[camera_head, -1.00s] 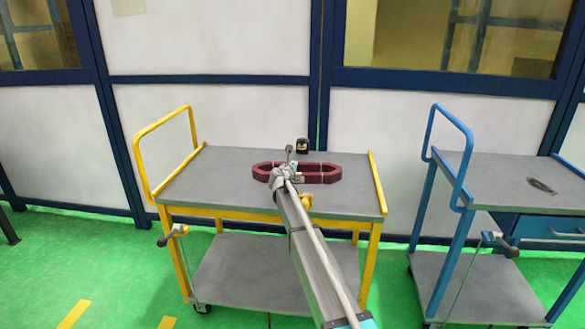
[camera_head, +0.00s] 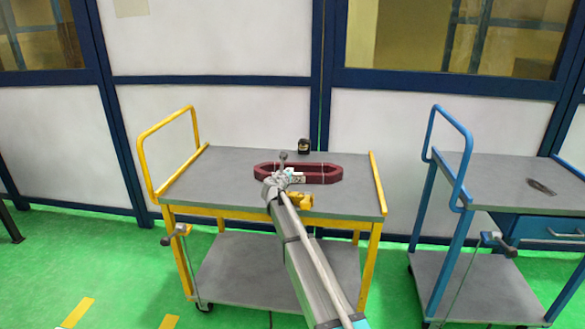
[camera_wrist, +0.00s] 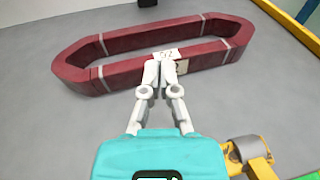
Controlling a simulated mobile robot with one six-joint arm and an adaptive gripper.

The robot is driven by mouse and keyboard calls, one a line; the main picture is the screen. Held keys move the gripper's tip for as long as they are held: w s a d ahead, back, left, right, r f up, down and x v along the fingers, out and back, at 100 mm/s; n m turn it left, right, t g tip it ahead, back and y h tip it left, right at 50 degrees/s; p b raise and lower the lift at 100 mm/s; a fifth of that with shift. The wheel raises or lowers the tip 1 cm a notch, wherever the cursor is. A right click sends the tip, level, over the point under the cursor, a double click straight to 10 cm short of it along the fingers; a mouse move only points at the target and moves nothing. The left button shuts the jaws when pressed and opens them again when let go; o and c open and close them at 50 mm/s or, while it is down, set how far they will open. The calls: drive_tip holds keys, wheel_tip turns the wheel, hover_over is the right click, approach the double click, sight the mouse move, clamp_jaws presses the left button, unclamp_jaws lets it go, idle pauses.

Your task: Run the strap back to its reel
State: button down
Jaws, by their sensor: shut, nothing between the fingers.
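A dark red elongated ring-shaped coil (camera_head: 318,175) lies on the top of the yellow trolley; it fills the upper part of the wrist view (camera_wrist: 140,39). Several thin pale bands (camera_wrist: 102,45) wrap its sides, and a white label sits on its near side. My gripper (camera_wrist: 159,69) is shut and empty, its tips close to the label at the coil's near side; I cannot tell if they touch. In the head view my gripper (camera_head: 287,176) covers part of the coil. A yellow holder with a pale roll (camera_wrist: 250,152), perhaps the reel, is at the lower right. I make out no loose strap.
A small black object (camera_head: 304,146) stands behind the coil. The yellow trolley's top (camera_head: 220,180) is clear to the left, with a raised handle at its left end. A blue trolley (camera_head: 500,180) with a small dark item stands to the right.

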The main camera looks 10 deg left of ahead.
drive_tip(key=v, duration=0.5)
drive_tip(key=shift+s+p, duration=0.3)
idle(0.4)
idle(0.4)
